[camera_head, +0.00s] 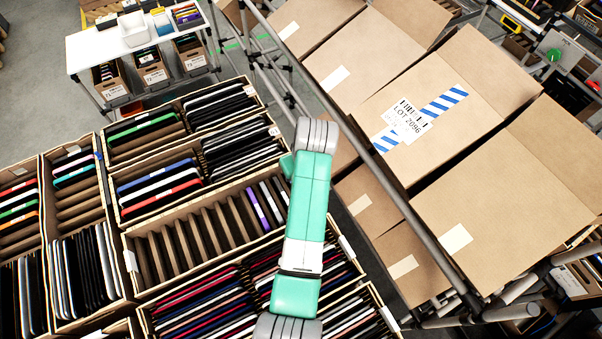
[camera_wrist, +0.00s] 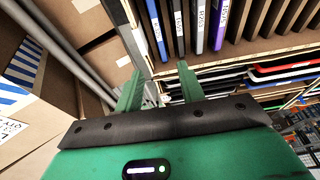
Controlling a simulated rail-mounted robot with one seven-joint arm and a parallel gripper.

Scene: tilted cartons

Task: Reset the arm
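My arm, green with grey joints, reaches over the cartons in the head view; my gripper is hidden there behind the arm or out of sight. In the wrist view my gripper (camera_wrist: 160,88) shows two green fingers spread apart with nothing held between them. It hangs near the edge of a carton with dividers (camera_wrist: 262,28), where several dark and purple cases (camera_wrist: 197,25) stand in slots. The same slotted carton (camera_head: 140,262) lies under and left of my arm in the head view.
Tilted closed cartons (camera_head: 490,231) rest on a rack with a grey metal rail (camera_head: 405,208) right of my arm. Cartons of thin cases (camera_head: 160,185) fill the left side. A white table (camera_head: 105,52) with bins stands at the back left. Grey floor (camera_head: 32,95) is open there.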

